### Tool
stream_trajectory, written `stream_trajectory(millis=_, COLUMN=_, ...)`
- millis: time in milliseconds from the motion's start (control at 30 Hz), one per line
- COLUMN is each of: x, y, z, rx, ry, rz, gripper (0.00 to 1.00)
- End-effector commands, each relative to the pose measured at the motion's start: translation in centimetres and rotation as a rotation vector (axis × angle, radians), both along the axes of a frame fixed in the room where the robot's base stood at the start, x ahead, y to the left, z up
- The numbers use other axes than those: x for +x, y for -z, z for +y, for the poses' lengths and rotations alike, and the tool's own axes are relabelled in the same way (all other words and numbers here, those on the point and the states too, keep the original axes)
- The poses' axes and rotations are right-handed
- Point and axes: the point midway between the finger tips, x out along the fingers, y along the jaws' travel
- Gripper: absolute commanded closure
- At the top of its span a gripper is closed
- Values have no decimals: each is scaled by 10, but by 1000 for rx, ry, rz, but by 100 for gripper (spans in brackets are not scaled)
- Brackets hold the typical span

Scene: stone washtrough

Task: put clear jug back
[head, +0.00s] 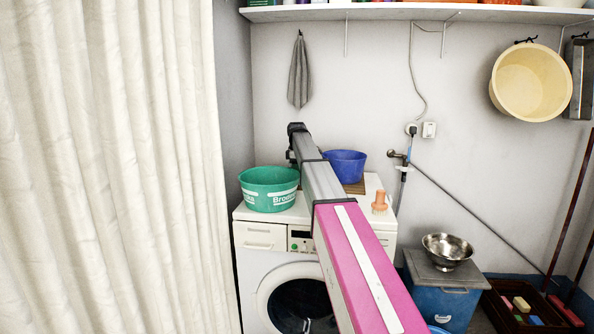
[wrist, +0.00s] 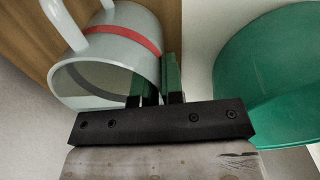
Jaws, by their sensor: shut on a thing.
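The clear jug (wrist: 112,62) shows in the wrist view as a pale grey, see-through vessel with a red band and a handle at its upper left. Its open mouth faces the lower left of that view. My gripper (wrist: 161,85) is shut on the jug's wall at its right side. A brown wooden board (wrist: 28,38) lies behind the jug; I cannot tell whether they touch. In the head view my arm hides the jug and the fingers.
A green tub (head: 270,190) stands on the washing machine (head: 262,238), close right of my gripper in the wrist view (wrist: 275,80). A blue bowl (head: 346,165) and a terracotta-coloured object (head: 380,203) stand there too. A shelf (head: 400,12) runs above.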

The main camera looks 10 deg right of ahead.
Motion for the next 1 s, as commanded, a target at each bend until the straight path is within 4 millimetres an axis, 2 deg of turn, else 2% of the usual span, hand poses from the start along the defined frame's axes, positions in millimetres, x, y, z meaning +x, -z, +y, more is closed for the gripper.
stream_trajectory(millis=33, x=0, y=0, z=0, rx=0, ry=0, rz=0, gripper=82)
stream_trajectory(millis=100, x=0, y=0, z=0, rx=0, ry=0, rz=0, gripper=66)
stream_trajectory(millis=467, x=0, y=-5, z=0, rx=0, ry=0, rz=0, gripper=66)
stream_trajectory(millis=567, x=0, y=-17, z=0, rx=0, ry=0, rz=-1, gripper=66)
stream_trajectory(millis=1000, x=-1, y=-99, z=1, rx=0, ry=0, rz=-1, gripper=66)
